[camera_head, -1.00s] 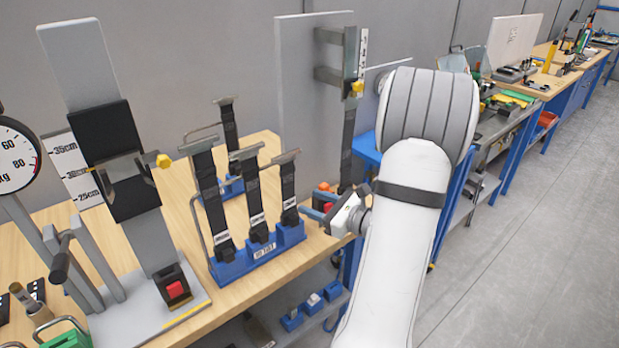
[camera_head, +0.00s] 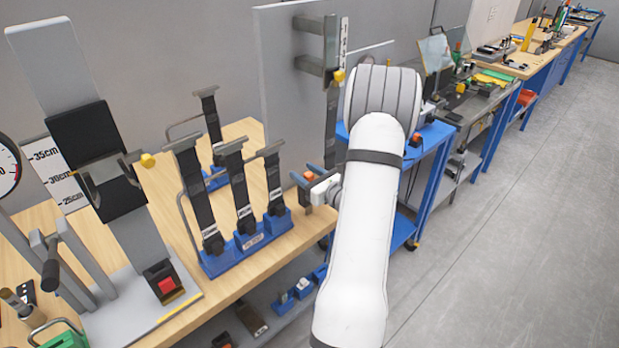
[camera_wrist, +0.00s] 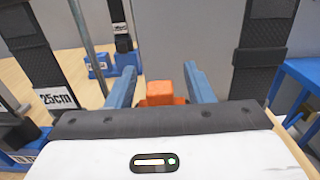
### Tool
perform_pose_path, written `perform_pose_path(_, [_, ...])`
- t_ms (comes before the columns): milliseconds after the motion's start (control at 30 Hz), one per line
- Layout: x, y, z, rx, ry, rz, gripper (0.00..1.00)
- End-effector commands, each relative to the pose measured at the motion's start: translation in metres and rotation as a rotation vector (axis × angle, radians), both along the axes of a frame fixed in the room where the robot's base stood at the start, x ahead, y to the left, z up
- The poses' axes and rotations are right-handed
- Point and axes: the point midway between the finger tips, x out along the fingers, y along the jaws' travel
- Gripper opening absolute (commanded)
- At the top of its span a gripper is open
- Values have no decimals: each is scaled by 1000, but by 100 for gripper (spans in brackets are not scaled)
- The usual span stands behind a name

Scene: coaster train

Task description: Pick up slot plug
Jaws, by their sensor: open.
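An orange block (camera_wrist: 160,92), which may be the slot plug, shows between my gripper's two blue fingers in the wrist view. Its lower part is hidden by my gripper's body. In the head view a small orange-red piece (camera_head: 309,176) shows by the fingers, near the bench's right end. My gripper (camera_head: 305,174) is open there; its fingers also show in the wrist view (camera_wrist: 160,72), spread on either side of the block. I cannot tell whether they touch it.
A blue rack (camera_head: 240,256) with upright black straps stands left of my gripper on the wooden bench (camera_head: 120,237). A grey panel with a dark strap (camera_head: 331,125) stands close behind. A blue cart (camera_head: 430,150) is to the right. Open floor (camera_head: 520,200) lies further right.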

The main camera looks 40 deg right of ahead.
Motion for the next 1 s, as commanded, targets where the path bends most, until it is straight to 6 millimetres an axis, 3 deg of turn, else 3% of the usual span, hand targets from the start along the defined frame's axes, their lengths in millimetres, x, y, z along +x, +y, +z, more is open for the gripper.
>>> perform_pose_path(133, [0,0,0,0,0,0,46])
perform_pose_path(700, [-1,-1,0,0,0,-1,0])
perform_pose_path(1000, [-1,-1,2,-1,0,-1,0])
